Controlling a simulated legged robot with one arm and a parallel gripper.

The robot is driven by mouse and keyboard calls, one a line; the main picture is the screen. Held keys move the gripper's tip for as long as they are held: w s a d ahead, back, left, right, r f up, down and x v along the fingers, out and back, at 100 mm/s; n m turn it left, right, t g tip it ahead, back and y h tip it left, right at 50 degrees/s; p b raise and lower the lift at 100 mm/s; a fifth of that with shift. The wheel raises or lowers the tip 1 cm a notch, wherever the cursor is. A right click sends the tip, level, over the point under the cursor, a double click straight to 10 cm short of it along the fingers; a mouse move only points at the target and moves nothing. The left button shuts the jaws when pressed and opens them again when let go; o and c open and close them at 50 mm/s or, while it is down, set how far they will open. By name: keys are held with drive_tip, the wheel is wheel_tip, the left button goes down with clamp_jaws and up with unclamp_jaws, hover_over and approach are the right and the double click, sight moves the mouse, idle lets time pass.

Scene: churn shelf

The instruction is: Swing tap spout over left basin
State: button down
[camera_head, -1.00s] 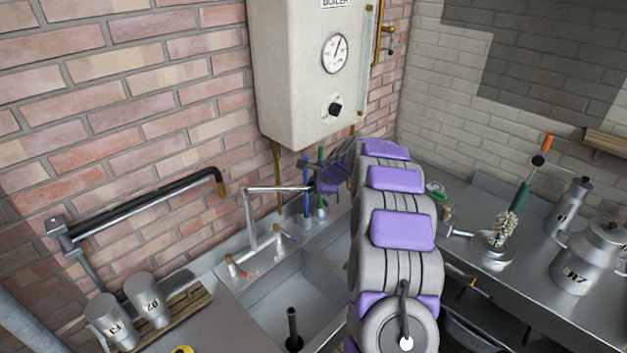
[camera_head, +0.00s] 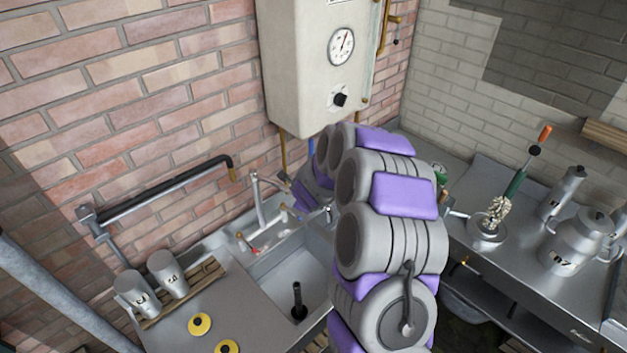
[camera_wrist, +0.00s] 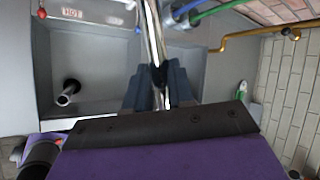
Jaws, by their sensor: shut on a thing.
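The chrome tap spout (camera_head: 270,180) stands on the sink's back ledge, with its arm reaching rightward and toward me. In the wrist view, the spout (camera_wrist: 152,30) runs down the middle between my gripper's dark fingers (camera_wrist: 160,80), which are shut on it. In the head view my gripper is largely hidden behind my own arm. The left basin (camera_head: 284,272) is left of my arm, with a dark upright standpipe (camera_head: 298,300) in it. The basin also shows at left in the wrist view (camera_wrist: 98,82). The right basin is mostly hidden by my arm in the head view.
A boiler (camera_head: 310,75) hangs on the brick wall above the sink. Blue and green brush handles (camera_wrist: 205,12) and a brass pipe (camera_wrist: 255,33) are close right of the spout. Two metal cups (camera_head: 168,274) stand on a wooden rack at left. Milk cans (camera_head: 575,243) stand on the right counter.

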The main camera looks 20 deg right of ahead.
drive_tip(key=s+a+m+h+p, duration=0.2)
drive_tip(key=a+m, duration=0.1)
drive_tip(key=a, duration=0.2)
drive_tip(key=shift+s+a+g+p, duration=0.2)
drive_tip(key=shift+a+g+p, duration=0.05)
drive_tip(key=shift+g+p, duration=0.15)
drive_tip(key=shift+r, duration=0.1)
drive_tip(key=c, duration=1.1)
unclamp_jaws()
drive_tip(key=shift+w, duration=0.15)
drive_tip(key=shift+c, duration=0.2)
drive_tip(key=shift+o, duration=0.9)
drive_tip(key=shift+a, duration=0.15)
drive_tip(key=v, duration=1.7)
drive_tip(key=shift+a+b, duration=0.15)
drive_tip(key=shift+b, duration=0.3)
drive_tip(key=shift+r, duration=0.15)
